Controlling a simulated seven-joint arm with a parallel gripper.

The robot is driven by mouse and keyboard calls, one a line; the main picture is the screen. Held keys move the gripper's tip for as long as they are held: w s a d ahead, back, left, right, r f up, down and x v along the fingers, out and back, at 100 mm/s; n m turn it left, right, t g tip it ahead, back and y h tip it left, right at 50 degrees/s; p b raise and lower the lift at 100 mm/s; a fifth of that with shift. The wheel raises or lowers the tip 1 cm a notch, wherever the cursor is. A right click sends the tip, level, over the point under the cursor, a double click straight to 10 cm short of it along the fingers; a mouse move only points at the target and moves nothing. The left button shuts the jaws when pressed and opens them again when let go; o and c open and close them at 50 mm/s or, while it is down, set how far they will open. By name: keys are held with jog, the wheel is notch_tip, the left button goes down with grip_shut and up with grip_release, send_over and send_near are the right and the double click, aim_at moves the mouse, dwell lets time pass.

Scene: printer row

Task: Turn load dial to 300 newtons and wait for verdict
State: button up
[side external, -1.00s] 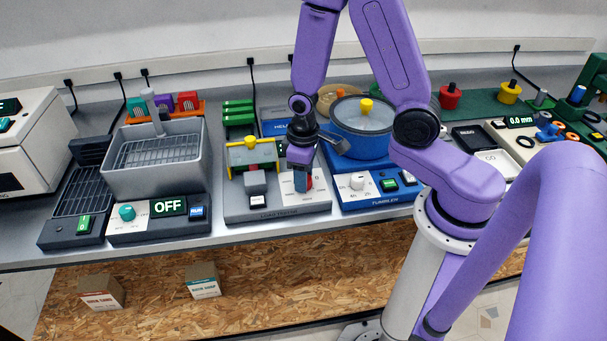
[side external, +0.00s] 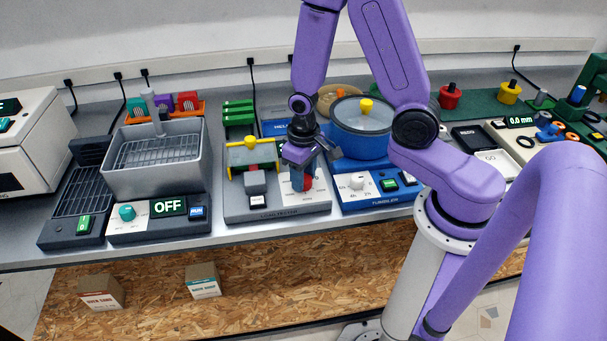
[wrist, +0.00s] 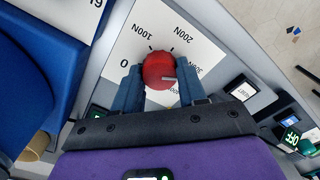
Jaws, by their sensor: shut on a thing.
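The red load dial (wrist: 158,70) sits on a white panel (wrist: 125,48) marked 0, 100N, 200N and 300N. A pale pointer line on the dial faces right in the wrist view, toward the 300N side; the 300N label is partly hidden. My gripper (wrist: 160,90) is shut on the dial, with one blue finger on each side. In the side view, my gripper (side external: 303,182) reaches down over the load tester (side external: 240,212), and the dial shows red between its fingers. I see no verdict that I can read.
A white button (side external: 257,201) is left of the dial. The blue tumbler (side external: 362,135) stands close on the right. The grey bath (side external: 155,165), with a display (side external: 168,207) reading OFF, stands on the left.

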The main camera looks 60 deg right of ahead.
aim_at(306, 182)
jog(key=o, duration=1.1)
jog(key=shift+c, duration=0.2)
jog(key=shift+r, duration=0.1)
notch_tip(306, 182, up, 17)
jog(key=shift+s+r, duration=0.1)
jog(key=s+a+f+n, duration=0.2)
jog(key=s+a+n, duration=0.1)
jog(key=s+n, duration=0.9)
jog(key=s, duration=0.5)
jog(key=shift+n, duration=0.3)
